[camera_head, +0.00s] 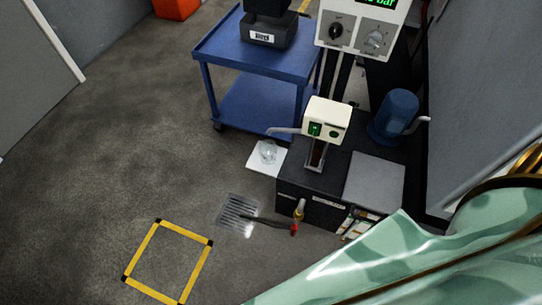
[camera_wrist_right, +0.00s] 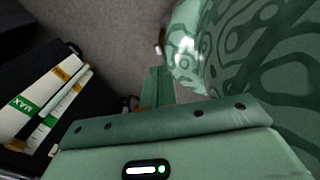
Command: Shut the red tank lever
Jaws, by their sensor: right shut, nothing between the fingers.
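The dark tank (camera_head: 318,190) stands on the floor at centre right in the head view. A brass valve (camera_head: 299,209) sticks out of its front, with a small red lever (camera_head: 294,229) below it. The lever's exact angle is too small to tell. My right arm crosses the lower right of the head view, and its gripper cannot be made out there. In the right wrist view my right gripper (camera_wrist_right: 158,87) is shut and empty, beside the tank's corner with its level label (camera_wrist_right: 50,105). I cannot make out the red lever there. My left gripper is not in view.
A floor drain (camera_head: 238,214) lies left of the valve, with a dark hose (camera_head: 268,221) reaching over it. A yellow floor square (camera_head: 207,268) is at lower left. A blue cart (camera_head: 255,60) and a blue motor (camera_head: 392,115) stand behind. The left floor is clear.

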